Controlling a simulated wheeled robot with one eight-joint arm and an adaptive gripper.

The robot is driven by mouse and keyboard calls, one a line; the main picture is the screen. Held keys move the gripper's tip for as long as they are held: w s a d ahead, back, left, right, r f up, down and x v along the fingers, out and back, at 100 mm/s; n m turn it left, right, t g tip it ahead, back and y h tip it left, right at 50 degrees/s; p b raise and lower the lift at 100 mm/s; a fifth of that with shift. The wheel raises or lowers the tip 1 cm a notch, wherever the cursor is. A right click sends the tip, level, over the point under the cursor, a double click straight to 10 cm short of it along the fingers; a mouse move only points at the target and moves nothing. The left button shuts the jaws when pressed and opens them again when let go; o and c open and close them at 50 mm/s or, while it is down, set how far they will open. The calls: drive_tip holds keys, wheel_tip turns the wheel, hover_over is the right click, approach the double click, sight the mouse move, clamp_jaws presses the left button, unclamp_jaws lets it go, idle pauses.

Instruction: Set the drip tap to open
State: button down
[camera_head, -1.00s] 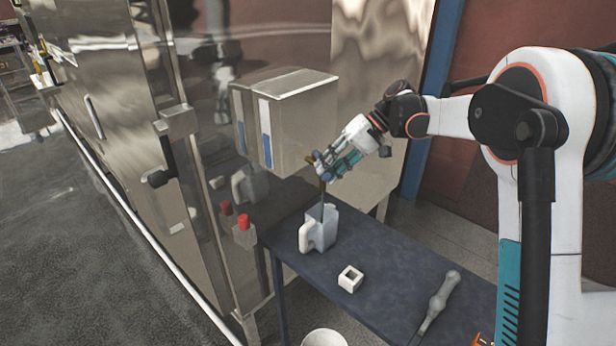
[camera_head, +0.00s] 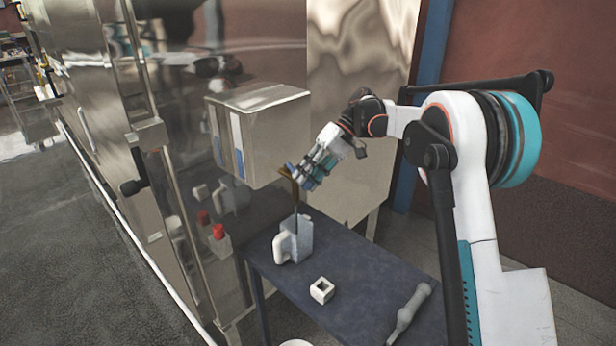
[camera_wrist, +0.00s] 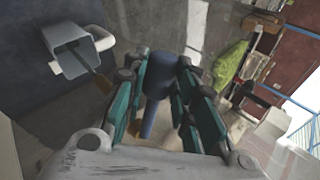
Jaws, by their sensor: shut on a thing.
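My gripper (camera_head: 306,174) is just in front of the steel box's lower corner, above the jug. In the wrist view, my gripper (camera_wrist: 160,104) has its teal fingers closed around a dark blue cylinder with a narrower blue stem (camera_wrist: 150,118), which appears to be the drip tap. Its open or closed setting cannot be read. A brass-coloured piece (camera_head: 286,172) shows beside the fingertips, with a thin rod below it reaching the jug. The pale grey jug (camera_head: 298,238) stands upright on the table; it also shows in the wrist view (camera_wrist: 72,45).
The dark table (camera_head: 352,272) carries a white square block (camera_head: 322,290) and a grey tool (camera_head: 410,310). The steel box (camera_head: 262,150) overhangs its far end. A red button (camera_head: 219,231) is at the left. Open floor lies at the far left.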

drive_tip(key=c, duration=1.3)
unclamp_jaws()
drive_tip(key=shift+w, duration=0.1)
drive_tip(key=shift+d, duration=0.1)
drive_tip(key=v, duration=1.2)
